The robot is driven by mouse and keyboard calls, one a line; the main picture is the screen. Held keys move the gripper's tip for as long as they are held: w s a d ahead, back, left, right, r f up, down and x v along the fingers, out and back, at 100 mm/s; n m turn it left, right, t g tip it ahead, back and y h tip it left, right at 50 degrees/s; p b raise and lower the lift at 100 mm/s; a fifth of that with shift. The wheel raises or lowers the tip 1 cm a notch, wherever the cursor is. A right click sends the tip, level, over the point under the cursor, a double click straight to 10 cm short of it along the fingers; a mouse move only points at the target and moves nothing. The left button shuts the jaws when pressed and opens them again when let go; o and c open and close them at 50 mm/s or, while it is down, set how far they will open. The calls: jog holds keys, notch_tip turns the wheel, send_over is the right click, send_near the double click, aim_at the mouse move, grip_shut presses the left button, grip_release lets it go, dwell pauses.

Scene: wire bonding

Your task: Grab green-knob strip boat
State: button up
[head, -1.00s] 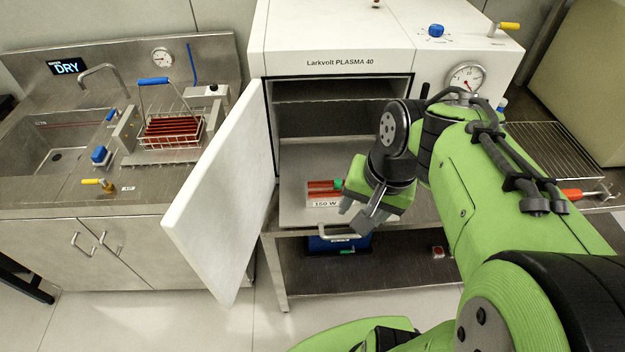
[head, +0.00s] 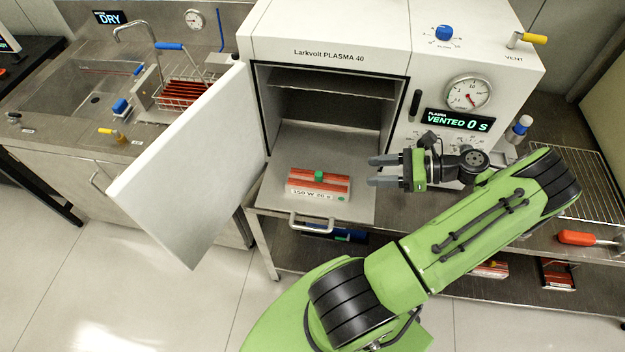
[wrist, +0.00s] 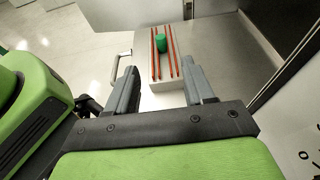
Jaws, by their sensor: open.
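The strip boat (head: 318,184) is a white block with red-brown strips and a green knob (head: 319,176) on top. Its front label reads 150 W 20 s. It sits on the pulled-out shelf (head: 358,207) in front of the plasma chamber. My gripper (head: 371,171) is open and empty, to the right of the boat and apart from it, fingers pointing left. In the wrist view the boat (wrist: 166,64) appears beyond the gap between the two fingers (wrist: 163,80), with the green knob (wrist: 162,44) near its middle.
The white chamber door (head: 190,165) stands open at the left. The shelf's handle (head: 311,222) sticks out in front. The chamber (head: 330,105) is empty inside. A sink bench with a wire basket of strips (head: 185,92) stands far left.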

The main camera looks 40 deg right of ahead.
aim_at(321, 173)
jog(key=b+x, duration=0.1)
jog(key=x, duration=1.3)
jog(key=shift+f+b, duration=0.2)
jog(key=shift+b, duration=0.2)
jog(key=shift+s+r, duration=0.1)
grip_shut()
